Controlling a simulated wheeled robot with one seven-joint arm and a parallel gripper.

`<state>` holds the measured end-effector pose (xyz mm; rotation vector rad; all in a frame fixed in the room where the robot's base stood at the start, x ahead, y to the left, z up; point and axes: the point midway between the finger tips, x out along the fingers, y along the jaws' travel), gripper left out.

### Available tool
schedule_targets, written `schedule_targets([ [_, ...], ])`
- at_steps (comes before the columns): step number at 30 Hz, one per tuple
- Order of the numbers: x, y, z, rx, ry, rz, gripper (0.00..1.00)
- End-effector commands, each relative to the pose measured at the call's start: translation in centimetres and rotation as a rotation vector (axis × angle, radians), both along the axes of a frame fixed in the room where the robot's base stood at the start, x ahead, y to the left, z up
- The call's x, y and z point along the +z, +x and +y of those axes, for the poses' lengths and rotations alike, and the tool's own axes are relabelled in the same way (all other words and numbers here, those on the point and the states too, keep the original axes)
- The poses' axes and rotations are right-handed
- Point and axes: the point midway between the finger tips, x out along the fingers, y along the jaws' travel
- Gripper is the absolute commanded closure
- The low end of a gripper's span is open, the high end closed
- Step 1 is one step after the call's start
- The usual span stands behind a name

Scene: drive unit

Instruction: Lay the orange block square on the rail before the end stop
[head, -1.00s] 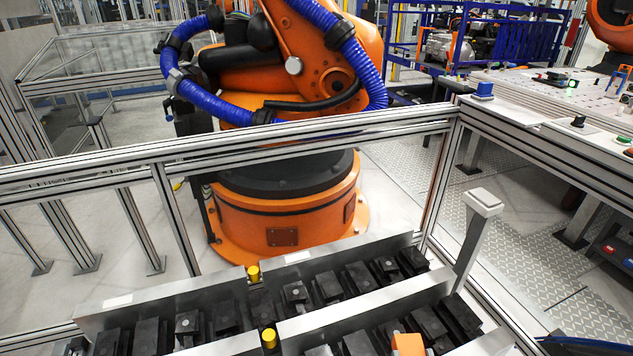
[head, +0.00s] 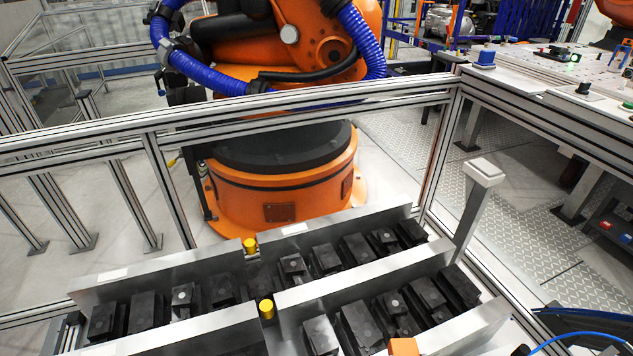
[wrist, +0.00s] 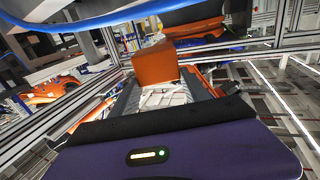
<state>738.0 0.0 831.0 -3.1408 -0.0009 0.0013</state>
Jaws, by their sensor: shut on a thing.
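The orange block (head: 403,346) shows at the bottom edge of the head view, partly cut off. In the wrist view the orange block (wrist: 154,63) is large and box-shaped, slightly tilted in the picture, in front of my gripper (wrist: 172,86). My gripper is shut on it; the fingertips are largely hidden. In the head view the block appears over the near end of the conveyor-like track, whose long silver rails (head: 310,288) flank rows of black blocks. I cannot tell which part is the end stop, nor whether the block touches anything below.
Two yellow cylinders (head: 266,309) stand by the rails. A white-capped post (head: 484,172) rises at the right end. An aluminium frame fence (head: 300,103) runs behind, with a large orange robot (head: 283,190) beyond it. Blue cables (head: 585,338) lie at the lower right.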

Motion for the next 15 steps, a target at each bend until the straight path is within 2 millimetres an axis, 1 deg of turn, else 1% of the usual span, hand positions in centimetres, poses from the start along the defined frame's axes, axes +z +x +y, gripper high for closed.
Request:
schedule_targets([
  [10,0.0,0.0,0.0,0.001,0.0,-0.003,1.0],
  [13,-0.8,0.1,0.1,0.005,-0.001,-0.003,1.0],
  [15,-1.8,0.1,0.1,0.009,-0.002,-0.003,1.0],
])
